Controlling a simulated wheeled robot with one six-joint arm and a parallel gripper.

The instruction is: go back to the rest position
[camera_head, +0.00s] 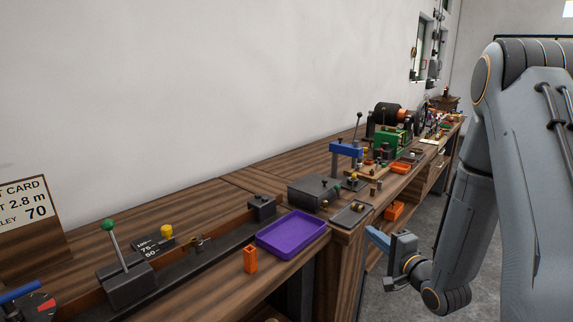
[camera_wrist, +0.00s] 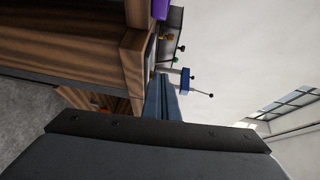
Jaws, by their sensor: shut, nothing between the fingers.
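My gripper (camera_head: 377,238) shows in the head view at the lower right, in front of the edge of the wooden bench (camera_head: 222,197). Its blue fingers are together with nothing between them. My arm comes down from the right side to hold it beside the bench. In the wrist view my gripper (camera_wrist: 163,97) points toward the bench corner, the fingers seen as one closed blue shape. No object is in contact with the fingers as far as I can see.
A purple tray (camera_head: 293,234) and an orange block (camera_head: 250,260) sit near the bench's front edge. A green-knobbed lever (camera_head: 112,240) stands at left. A blue-topped press (camera_head: 347,150) and a green machine (camera_head: 391,144) stand farther back. Grey floor (camera_head: 385,297) is clear beside the bench.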

